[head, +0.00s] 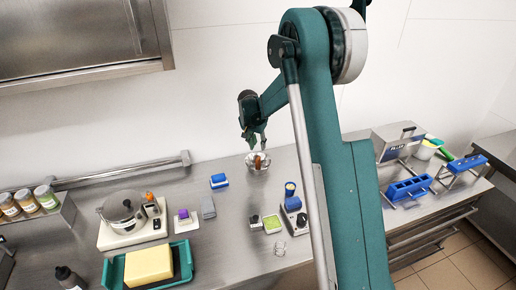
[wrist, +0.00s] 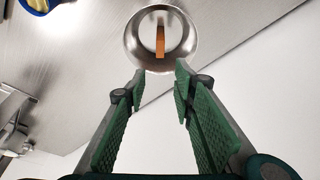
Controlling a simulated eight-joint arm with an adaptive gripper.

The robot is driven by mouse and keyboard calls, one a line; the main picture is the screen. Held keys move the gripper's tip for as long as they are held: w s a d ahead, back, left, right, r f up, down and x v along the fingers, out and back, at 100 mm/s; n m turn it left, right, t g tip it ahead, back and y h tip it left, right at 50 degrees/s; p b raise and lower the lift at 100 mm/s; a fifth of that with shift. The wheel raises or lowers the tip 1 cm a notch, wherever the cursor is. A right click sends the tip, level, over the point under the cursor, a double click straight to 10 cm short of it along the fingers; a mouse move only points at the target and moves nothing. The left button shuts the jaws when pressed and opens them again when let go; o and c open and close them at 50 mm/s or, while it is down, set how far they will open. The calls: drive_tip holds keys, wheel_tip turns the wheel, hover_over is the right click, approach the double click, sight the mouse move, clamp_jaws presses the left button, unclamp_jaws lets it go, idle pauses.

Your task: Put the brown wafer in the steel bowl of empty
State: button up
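The steel bowl (head: 249,168) stands on the steel counter toward the back wall. It also shows in the wrist view (wrist: 135,45) at the top centre. The brown wafer (wrist: 160,42) is inside the bowl, seen as an upright-looking orange-brown strip; it also shows in the head view (head: 258,161). My gripper (wrist: 157,80) is open, its green-padded fingers well apart with nothing between them. In the head view my gripper (head: 254,140) is just above the bowl. Whether a fingertip touches the bowl's rim cannot be told.
A blue block (head: 219,181) lies left of the bowl. A pot (head: 123,206), a green tray (head: 116,270) with a yellow block, and spice jars (head: 26,201) stand further left. A blue-topped cup (head: 291,195) and blue rack (head: 408,190) are to the right. Bare counter surrounds the bowl.

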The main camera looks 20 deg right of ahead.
drive_tip(key=shift+r, duration=0.15)
idle(0.6)
drive_tip(key=s+a+r+n+t+b, duration=0.1)
drive_tip(key=s+a+r+b, duration=0.1)
drive_tip(key=s+r, duration=0.45)
drive_tip(key=s+a+r+n+y+b, duration=0.15)
drive_tip(key=s+r, duration=0.25)
drive_tip(key=s, duration=0.6)
drive_tip(key=s+a+r+n+t+b, duration=0.1)
drive_tip(key=s+a+r+n+b, duration=0.15)
drive_tip(key=s+r, duration=0.5)
drive_tip(key=s+a+f+n+t+b, duration=0.1)
drive_tip(key=s+f+b, duration=0.1)
drive_tip(key=s, duration=0.8)
drive_tip(key=s+a+f+n+t+b, duration=0.1)
drive_tip(key=s+f, duration=0.3)
drive_tip(key=s, duration=0.6)
drive_tip(key=s+a+f+n+b, duration=0.2)
drive_tip(key=s+f+b, duration=0.1)
drive_tip(key=s, duration=0.7)
drive_tip(key=shift+a+f+t+y+b, duration=0.25)
drive_tip(key=shift+t+y+b, duration=0.2)
drive_tip(key=shift+b, duration=0.15)
